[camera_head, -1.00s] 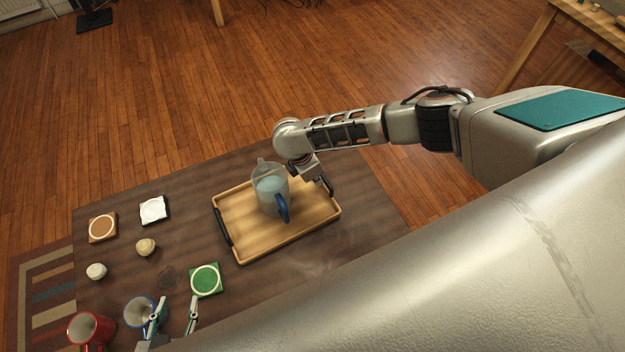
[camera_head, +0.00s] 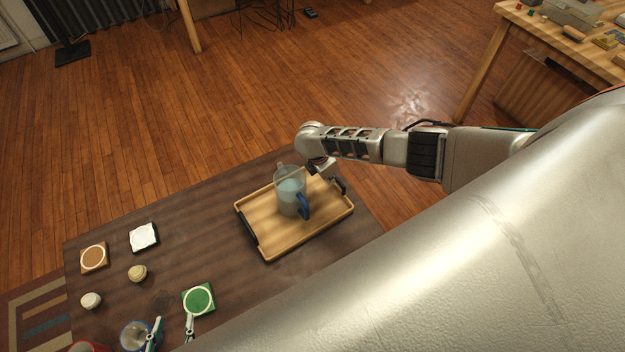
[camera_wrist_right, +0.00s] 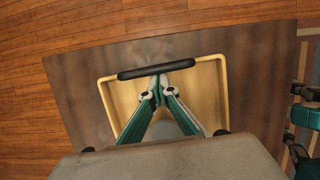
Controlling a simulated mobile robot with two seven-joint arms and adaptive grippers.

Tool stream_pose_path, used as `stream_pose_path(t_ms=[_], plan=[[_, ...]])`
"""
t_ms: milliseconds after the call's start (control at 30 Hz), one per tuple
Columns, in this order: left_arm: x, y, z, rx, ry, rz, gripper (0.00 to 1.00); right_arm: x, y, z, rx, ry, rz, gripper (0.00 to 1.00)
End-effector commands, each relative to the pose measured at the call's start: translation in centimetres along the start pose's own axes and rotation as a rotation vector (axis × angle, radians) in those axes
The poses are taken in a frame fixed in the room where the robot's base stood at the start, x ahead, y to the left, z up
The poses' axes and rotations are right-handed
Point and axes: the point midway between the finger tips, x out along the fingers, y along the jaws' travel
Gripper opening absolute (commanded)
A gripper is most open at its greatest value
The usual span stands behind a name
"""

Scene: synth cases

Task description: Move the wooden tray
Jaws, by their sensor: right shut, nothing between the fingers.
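The wooden tray (camera_head: 275,250) lies on the dark table with a black handle at each end. A clear jug (camera_head: 289,190) with a blue handle stands on it. My right gripper (camera_head: 329,176) is at the tray's right end, by the far handle (camera_head: 341,187). My left gripper (camera_head: 173,322) is open and empty at the bottom left, by a blue-rimmed mug (camera_head: 132,337).
A green coaster (camera_head: 198,299), brown coaster (camera_head: 94,257), white coaster (camera_head: 143,237) and two small round objects lie on the table's left part. A red mug (camera_head: 88,347) is cut off below. The tray lies close to the table's right edge.

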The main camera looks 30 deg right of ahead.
Motion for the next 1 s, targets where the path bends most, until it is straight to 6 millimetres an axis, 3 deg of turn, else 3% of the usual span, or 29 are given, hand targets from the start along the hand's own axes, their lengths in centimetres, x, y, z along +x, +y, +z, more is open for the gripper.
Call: stream_pose_path(t_ms=[33,133,633,767,1000], plan=[[0.0,0.0,0.0,-0.001,0.000,0.000,0.40,0.4,-0.1,1.1,0.004,-0.005,-0.003,0.00],[0.1,-0.1,0.0,0.000,0.001,-0.002,0.40,0.7,-0.1,2.0,0.001,-0.004,-0.003,0.00],[0.3,-0.8,-1.1,0.003,0.019,-0.013,0.40,0.4,-0.1,2.2,0.001,-0.003,-0.001,0.00],[0.3,-0.7,-0.9,0.003,0.016,-0.011,0.40,-0.6,0.0,2.1,0.000,-0.002,0.000,0.00],[0.2,-0.6,-0.8,0.002,0.014,-0.010,0.40,-4.5,0.1,2.0,-0.002,0.001,0.003,0.00]])
